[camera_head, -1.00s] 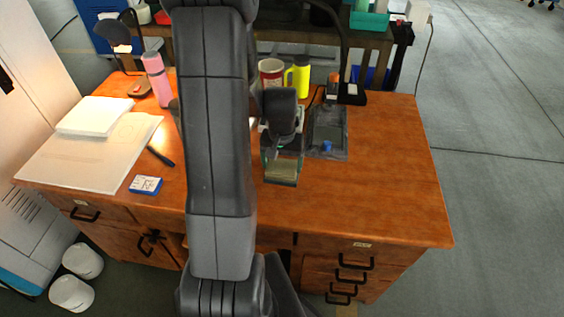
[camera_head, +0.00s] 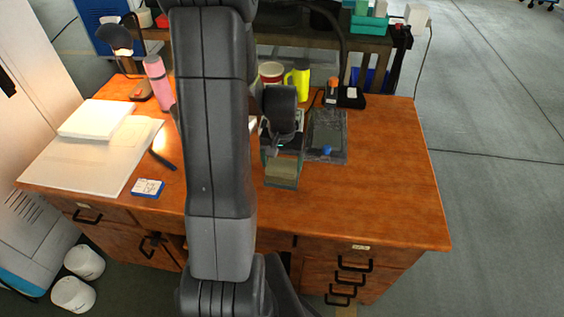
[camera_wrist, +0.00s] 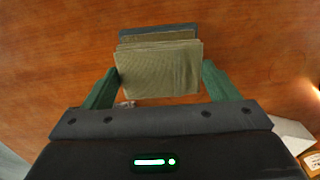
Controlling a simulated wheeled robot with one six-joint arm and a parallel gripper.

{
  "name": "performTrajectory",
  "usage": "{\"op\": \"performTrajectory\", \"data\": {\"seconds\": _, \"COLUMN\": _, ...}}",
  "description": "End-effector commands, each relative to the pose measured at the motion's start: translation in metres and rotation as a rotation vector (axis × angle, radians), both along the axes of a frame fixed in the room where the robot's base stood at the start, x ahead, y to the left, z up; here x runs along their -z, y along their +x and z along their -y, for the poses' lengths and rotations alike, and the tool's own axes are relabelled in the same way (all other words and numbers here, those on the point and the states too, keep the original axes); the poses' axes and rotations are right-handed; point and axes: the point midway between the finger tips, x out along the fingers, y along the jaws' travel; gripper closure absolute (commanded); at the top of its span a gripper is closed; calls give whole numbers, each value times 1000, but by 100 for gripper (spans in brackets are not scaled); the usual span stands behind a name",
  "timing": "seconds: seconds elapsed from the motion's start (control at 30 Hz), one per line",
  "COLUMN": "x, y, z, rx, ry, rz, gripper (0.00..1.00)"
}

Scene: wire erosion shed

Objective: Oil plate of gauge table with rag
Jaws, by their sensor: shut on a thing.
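My gripper (camera_head: 282,172) is over the middle of the wooden desk. In the wrist view its green fingers (camera_wrist: 161,85) are shut on a folded olive rag (camera_wrist: 160,68), which also shows in the head view (camera_head: 282,168). A dark grey plate (camera_head: 327,130), seemingly that of the gauge table, lies on the desk just right of my gripper. A small blue thing sits near its front edge. In the wrist view a dark grey edge shows behind the rag; I cannot tell what it belongs to. Whether the rag touches the desk is unclear.
The desk (camera_head: 385,190) is clear at the right and front. A yellow bottle (camera_head: 301,78), a red-and-white tin (camera_head: 270,72) and a pink bottle (camera_head: 158,82) stand at the back. Papers (camera_head: 75,160), a dark pen and a blue-and-white box (camera_head: 147,188) lie left.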

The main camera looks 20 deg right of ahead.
Motion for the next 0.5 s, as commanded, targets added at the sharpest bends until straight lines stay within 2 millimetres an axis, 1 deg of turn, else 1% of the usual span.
{"op": "performTrajectory", "data": {"seconds": 0.03, "x": -8, "y": 0, "z": 0, "rx": 0, "ry": -1, "rz": 1, "gripper": 37}}
{"op": "performTrajectory", "data": {"seconds": 0.5, "x": -45, "y": 0, "z": 0, "rx": 0, "ry": -1, "rz": 2, "gripper": 37}}
